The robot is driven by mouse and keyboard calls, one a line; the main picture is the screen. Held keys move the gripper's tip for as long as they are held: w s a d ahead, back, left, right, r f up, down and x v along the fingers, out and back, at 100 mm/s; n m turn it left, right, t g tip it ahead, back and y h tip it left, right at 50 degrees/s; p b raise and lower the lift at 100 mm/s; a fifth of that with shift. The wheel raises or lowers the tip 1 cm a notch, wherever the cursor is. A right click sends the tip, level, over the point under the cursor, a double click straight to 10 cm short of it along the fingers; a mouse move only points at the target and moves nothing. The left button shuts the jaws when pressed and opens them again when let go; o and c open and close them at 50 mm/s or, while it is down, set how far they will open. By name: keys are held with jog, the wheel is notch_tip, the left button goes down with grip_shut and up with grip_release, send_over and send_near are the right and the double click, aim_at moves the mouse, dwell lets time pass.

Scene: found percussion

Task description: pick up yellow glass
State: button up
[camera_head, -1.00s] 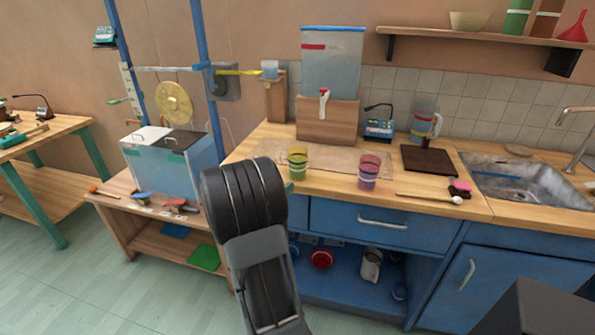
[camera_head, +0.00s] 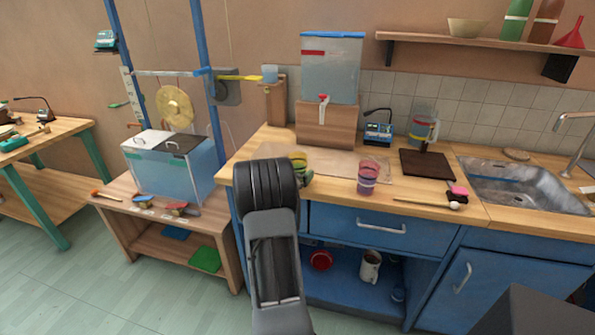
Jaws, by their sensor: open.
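The yellow glass (camera_head: 299,159) stands upright on the wooden counter, near its front left part. It has a greenish band, and its lower left side is hidden behind my arm. My gripper (camera_head: 306,177) is mostly hidden by my own arm; only a small greenish-dark part shows at the arm's right edge, just below the glass in the picture. The jaws are open, and I see nothing held. I cannot tell whether the gripper touches the glass.
A pink and purple glass (camera_head: 367,177) stands to the right on the counter. Behind are a water tank (camera_head: 331,68) on a wooden block (camera_head: 326,125) and a dark board (camera_head: 427,164). A mallet (camera_head: 430,202) lies near the front edge. The sink (camera_head: 525,186) is at right.

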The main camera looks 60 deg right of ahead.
jog(key=shift+d, duration=0.25)
jog(key=shift+c, duration=0.2)
jog(key=c, duration=1)
jog(key=shift+c, duration=0.8)
jog(key=shift+r, duration=0.15)
